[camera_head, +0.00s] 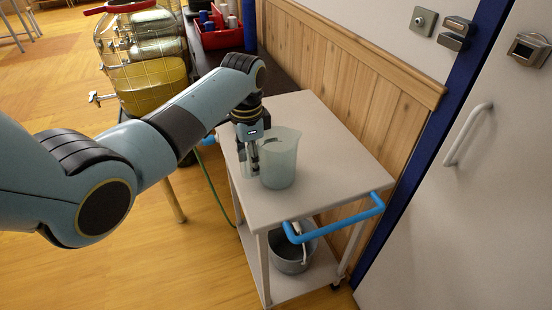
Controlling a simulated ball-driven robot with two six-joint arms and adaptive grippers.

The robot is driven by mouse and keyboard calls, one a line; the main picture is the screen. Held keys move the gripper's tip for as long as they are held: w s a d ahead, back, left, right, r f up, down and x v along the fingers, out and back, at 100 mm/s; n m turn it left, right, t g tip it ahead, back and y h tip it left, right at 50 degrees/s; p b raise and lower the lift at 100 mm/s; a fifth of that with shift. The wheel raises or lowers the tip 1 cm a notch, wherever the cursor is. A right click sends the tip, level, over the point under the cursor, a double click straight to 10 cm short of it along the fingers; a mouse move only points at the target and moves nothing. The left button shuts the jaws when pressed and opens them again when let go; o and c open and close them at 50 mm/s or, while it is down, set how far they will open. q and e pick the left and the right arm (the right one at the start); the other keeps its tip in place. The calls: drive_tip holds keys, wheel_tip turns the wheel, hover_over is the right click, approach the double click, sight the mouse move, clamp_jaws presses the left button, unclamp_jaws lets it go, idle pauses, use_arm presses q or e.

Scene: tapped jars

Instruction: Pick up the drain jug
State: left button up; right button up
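The drain jug (281,163), a translucent pale green-grey jug, stands upright on the top of a light grey cart (330,150). My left gripper (252,168) points down at the jug's left side, with its fingers low beside the wall and close to the cart top. The fingers overlap the jug's left edge in the picture. I cannot tell whether they touch or close on the jug or a handle there. My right gripper is out of view.
A blue handle (335,219) sticks out at the cart's front. A metal bucket (292,252) stands on its lower shelf. Large glass jars (150,75) and a red crate (220,36) are behind. Wood panelling (345,70) borders the cart's right; its front top is clear.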

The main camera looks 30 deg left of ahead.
use_arm(q)
clamp_jaws()
drive_tip(key=shift+r, duration=0.1)
idle(0.3)
